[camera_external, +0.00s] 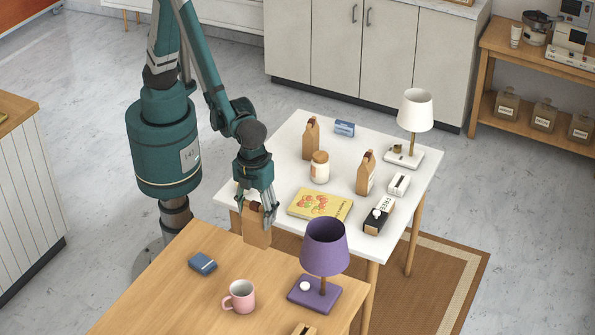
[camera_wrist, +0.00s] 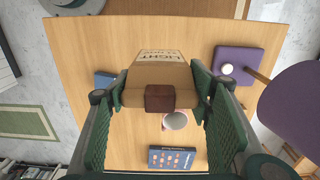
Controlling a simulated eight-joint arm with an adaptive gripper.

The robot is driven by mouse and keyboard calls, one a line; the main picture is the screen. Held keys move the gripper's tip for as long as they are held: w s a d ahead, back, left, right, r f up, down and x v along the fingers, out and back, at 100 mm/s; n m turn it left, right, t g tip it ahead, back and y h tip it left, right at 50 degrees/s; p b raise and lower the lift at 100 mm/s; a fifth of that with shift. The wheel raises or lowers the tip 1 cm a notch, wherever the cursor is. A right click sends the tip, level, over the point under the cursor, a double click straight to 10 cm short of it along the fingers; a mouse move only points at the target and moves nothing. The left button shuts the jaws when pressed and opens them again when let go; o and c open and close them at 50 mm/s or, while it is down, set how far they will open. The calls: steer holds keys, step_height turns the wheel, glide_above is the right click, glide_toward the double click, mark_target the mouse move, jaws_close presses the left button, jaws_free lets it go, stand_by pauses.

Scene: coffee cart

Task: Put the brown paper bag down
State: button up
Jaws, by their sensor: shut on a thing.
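The brown paper bag (camera_external: 257,235) is upright between the fingers of my gripper (camera_external: 256,209), at the far edge of the wooden table (camera_external: 175,280) in the external view. In the wrist view, the bag (camera_wrist: 158,72) has light printing and a dark brown band at its folded top. My gripper (camera_wrist: 160,88) is shut on it, with a green finger pad on each side. The wooden table fills the area beyond the bag. I cannot tell whether the bag's base touches the tabletop.
A blue box (camera_external: 202,263), a pink mug (camera_external: 239,297) and a purple lamp (camera_external: 323,250) stand on the wooden table. A blue book (camera_wrist: 172,158) shows in the wrist view. The white table (camera_external: 275,165) behind holds other brown bags (camera_external: 310,140), a jar and a yellow book.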

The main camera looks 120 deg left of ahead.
mark_target(257, 236)
steer(key=shift+f, duration=3.15)
steer(key=shift+f+b, duration=0.3)
steer(key=shift+f, duration=1.7)
steer(key=o, duration=1.3)
